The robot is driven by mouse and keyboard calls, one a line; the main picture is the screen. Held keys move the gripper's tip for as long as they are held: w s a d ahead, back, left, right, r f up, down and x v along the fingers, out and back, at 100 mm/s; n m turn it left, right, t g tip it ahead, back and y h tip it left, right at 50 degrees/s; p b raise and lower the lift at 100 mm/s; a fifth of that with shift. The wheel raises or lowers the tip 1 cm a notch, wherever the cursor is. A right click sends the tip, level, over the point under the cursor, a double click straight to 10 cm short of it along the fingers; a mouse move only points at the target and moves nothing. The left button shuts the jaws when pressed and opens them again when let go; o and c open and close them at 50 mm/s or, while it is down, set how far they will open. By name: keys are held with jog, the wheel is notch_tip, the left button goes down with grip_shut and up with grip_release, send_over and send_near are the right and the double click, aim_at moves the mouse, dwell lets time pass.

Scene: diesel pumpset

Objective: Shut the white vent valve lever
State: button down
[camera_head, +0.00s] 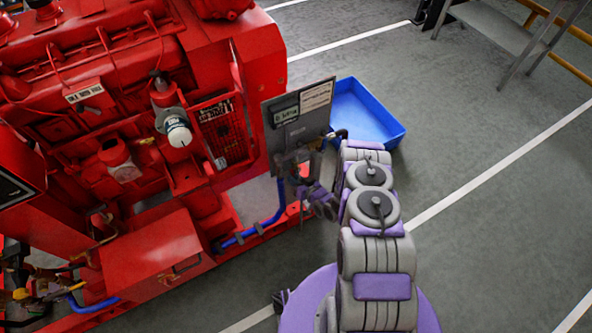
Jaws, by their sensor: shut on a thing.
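My arm reaches up from the lower right and bends left. My gripper (304,180) is small and partly hidden by its own wrist, just below the grey panel (298,118) at the right end of the red pumpset (150,235). It is shut on a small part there, which I take to be the white vent valve lever. The lever's shape and angle cannot be made out, as the wrist and jaws cover that spot.
A blue tray (392,136) lies on the floor behind my arm. A blue hose (262,230) runs along the pumpset's base. A white-capped cylinder (178,132) sticks out of the engine. A grey platform (492,27) stands at the top right. The right floor is clear.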

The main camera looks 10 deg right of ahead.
jog(key=shift+a, duration=0.1)
dwell(0.3)
jog(key=c, duration=1)
grip_release()
jog(key=shift+r, duration=0.1)
jog(key=p+v, duration=0.4)
jog(key=v, duration=1.3)
jog(key=shift+d+y, duration=0.3)
jog(key=shift+d, duration=0.05)
